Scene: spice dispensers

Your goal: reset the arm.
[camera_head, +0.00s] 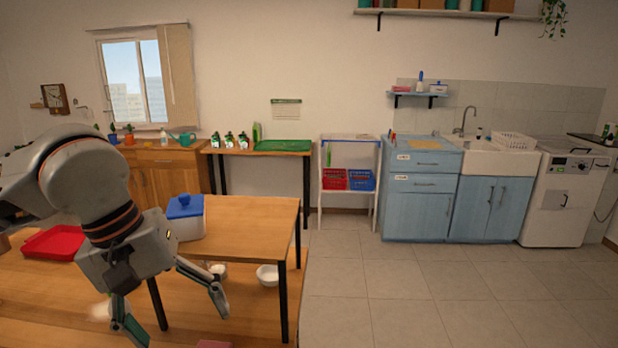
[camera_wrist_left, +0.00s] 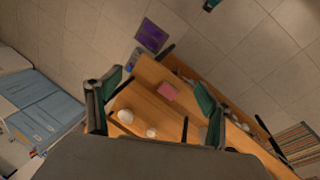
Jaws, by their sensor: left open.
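My left arm comes in from the left in the head view. Its gripper (camera_head: 176,318) hangs pointing down, with its two teal-tipped fingers spread wide and nothing between them. It is in front of the wooden table (camera_head: 255,212) and over the lower wooden surface. In the left wrist view, the open fingers (camera_wrist_left: 158,98) frame the wooden surface, two white bowls and a pink item, all apart from the fingers. My right gripper does not show in the head view.
A white container with a blue lid (camera_head: 186,222) stands on the table near my left forearm. A red tray (camera_head: 55,243) lies behind the arm. White bowls (camera_head: 267,275) sit lower down. Blue cabinets (camera_head: 420,205) stand at the back right. The tiled floor (camera_head: 420,285) at right is clear.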

